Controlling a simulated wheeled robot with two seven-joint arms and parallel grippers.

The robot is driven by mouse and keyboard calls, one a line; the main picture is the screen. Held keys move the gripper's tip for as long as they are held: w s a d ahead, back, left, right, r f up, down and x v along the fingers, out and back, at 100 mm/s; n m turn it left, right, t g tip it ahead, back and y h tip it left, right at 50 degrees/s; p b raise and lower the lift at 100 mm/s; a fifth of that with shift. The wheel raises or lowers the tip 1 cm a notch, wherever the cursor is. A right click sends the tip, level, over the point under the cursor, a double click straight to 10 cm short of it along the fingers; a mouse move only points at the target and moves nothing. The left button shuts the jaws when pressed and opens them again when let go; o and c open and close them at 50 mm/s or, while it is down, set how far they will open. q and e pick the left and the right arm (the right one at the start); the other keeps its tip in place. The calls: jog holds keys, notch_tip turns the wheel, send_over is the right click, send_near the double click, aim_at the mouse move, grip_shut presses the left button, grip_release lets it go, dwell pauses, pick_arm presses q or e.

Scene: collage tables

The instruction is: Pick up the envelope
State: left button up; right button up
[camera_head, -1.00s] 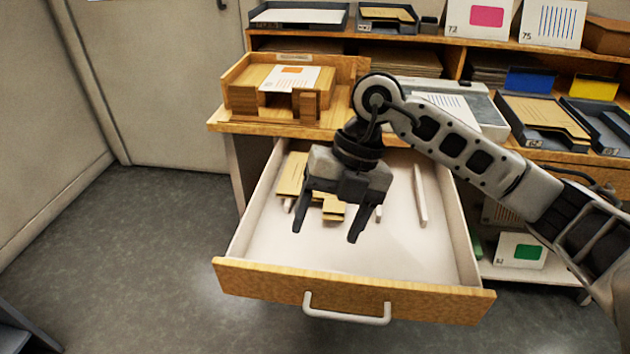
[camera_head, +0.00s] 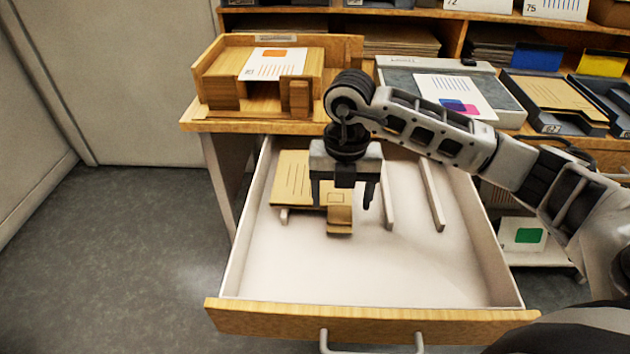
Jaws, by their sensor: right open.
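A tan envelope (camera_head: 292,180) with printed lines lies at the back left inside the open drawer (camera_head: 300,265). My left gripper is not in view.
White dividers (camera_head: 432,195) stand in the drawer's right half. The drawer's front floor is clear.

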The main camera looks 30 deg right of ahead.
aim_at(340, 222)
jog(key=shift+f, duration=0.5)
notch_tip(340, 222, down, 4)
jog(key=shift+r+b, duration=0.2)
jog(key=shift+b, duration=0.15)
jog(key=shift+f, duration=0.45)
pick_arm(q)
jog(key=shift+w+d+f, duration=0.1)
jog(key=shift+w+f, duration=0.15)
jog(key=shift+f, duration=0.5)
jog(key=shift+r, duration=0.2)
pick_arm(e)
jog(key=c, duration=1.1)
